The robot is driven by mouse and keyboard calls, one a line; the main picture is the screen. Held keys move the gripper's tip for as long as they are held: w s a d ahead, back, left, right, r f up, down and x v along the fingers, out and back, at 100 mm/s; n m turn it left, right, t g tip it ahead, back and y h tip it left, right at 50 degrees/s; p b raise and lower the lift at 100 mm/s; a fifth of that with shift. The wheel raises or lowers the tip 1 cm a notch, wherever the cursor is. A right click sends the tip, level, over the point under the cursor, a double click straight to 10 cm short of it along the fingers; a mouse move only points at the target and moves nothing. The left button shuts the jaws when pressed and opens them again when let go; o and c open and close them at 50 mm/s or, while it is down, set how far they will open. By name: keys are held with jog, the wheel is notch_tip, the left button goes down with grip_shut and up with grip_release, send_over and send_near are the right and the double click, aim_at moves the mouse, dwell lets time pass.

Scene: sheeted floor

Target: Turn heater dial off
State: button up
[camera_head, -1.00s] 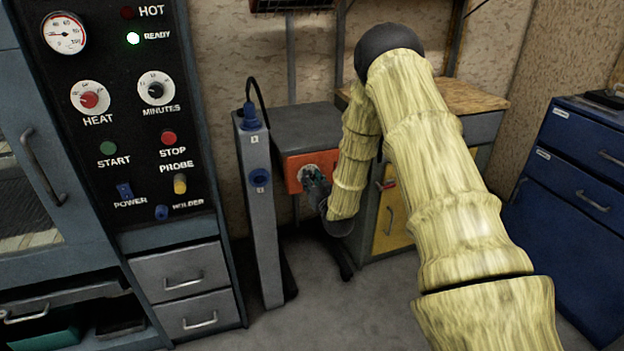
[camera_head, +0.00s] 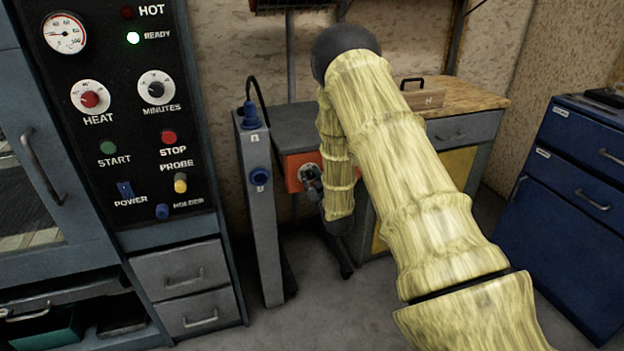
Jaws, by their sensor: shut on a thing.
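The heater is a grey-topped unit with an orange front panel (camera_head: 291,181), low against the back wall. Its dial (camera_head: 302,170) shows as a pale round edge on the orange panel, mostly covered by my gripper. My gripper (camera_head: 311,178) is at the dial, shut on it, small and partly hidden by my forearm. The dial's marks and pointer cannot be read from here.
A black control panel (camera_head: 121,130) with a red HEAT knob (camera_head: 89,99), buttons and a gauge stands left. A grey post (camera_head: 263,220) stands just left of the heater. A wood-topped bench (camera_head: 470,97) and blue drawers (camera_head: 565,190) lie right.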

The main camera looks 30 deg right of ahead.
jog(key=o, duration=1)
jog(key=v, duration=1.2)
jog(key=shift+d, duration=0.1)
